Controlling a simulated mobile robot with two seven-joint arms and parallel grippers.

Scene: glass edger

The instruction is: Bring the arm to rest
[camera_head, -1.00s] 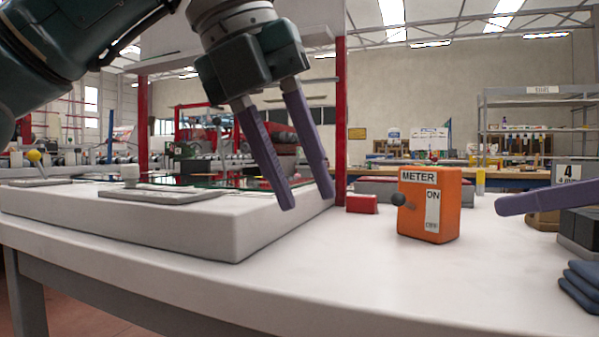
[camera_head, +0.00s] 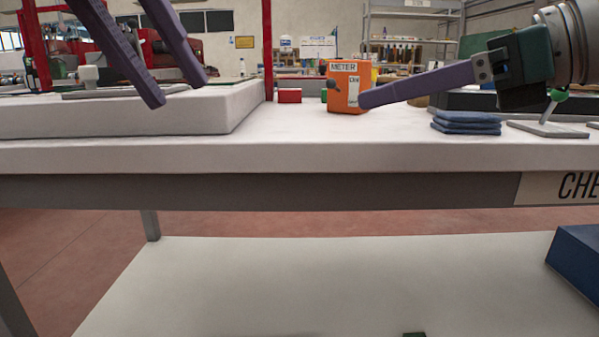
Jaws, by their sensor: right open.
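My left gripper (camera_head: 177,89) hangs at the upper left, over the raised white slab of the bench. Its two purple fingers are apart, with nothing between them. My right gripper (camera_head: 368,99) comes in from the right with its fingers pointing left. It is open; the fingers line up in this view, so the gap is hidden. Its tip overlaps the lower right of the orange METER box (camera_head: 345,82) in the picture; I cannot tell whether they touch. The box stands upright, with a dark lever knob on its left side and a partly covered ON label.
The white bench (camera_head: 300,152) has a clear front strip. Folded blue cloths (camera_head: 466,123) lie below my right gripper, beside a stand with a green-knobbed lever (camera_head: 556,97). A small red block (camera_head: 289,96) sits left of the meter. A lower shelf (camera_head: 300,285) holds a blue box (camera_head: 580,258).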

